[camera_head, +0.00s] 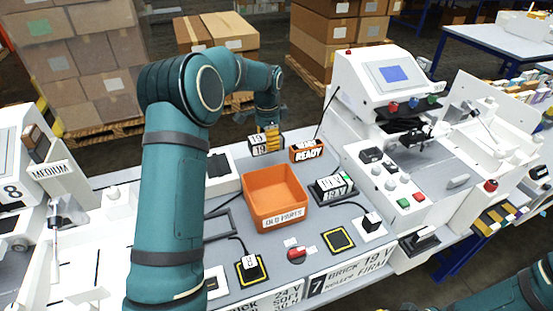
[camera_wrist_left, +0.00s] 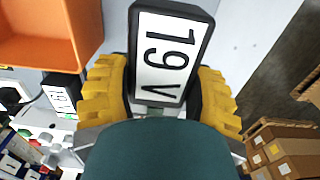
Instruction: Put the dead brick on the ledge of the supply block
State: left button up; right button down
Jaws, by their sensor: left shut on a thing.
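My left gripper (camera_head: 268,131) is shut on a black brick (camera_head: 266,144) with a white "19 V" label, behind the orange tray. In the left wrist view the brick (camera_wrist_left: 168,55) sits between the yellow fingers, its label facing the camera. Another black brick (camera_head: 334,189) with a white label stands right of the tray. An orange-fronted block marked "READY" (camera_head: 308,152) stands just right of the held brick. I cannot tell which thing is the supply block or where its ledge is. Only a small part of my right gripper (camera_head: 408,307) seems to show at the bottom edge.
The orange tray marked "OLD PARTS" (camera_head: 262,206) stands mid-bench. A white machine with a screen (camera_head: 392,75) rises at right. Black pads with yellow outlines (camera_head: 339,240), cables and a red button (camera_head: 296,253) lie in front. My left arm hides part of the bench.

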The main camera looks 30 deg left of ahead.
pick_arm(q)
notch_tip(320, 180, down, 8)
jog(key=shift+r+b, duration=0.25)
jog(key=shift+b, duration=0.1)
jog(key=shift+f, duration=0.1)
jog(key=o, duration=1.3)
notch_tip(320, 180, up, 12)
jog(key=shift+r+p, duration=0.15)
jog(key=shift+p, duration=0.55)
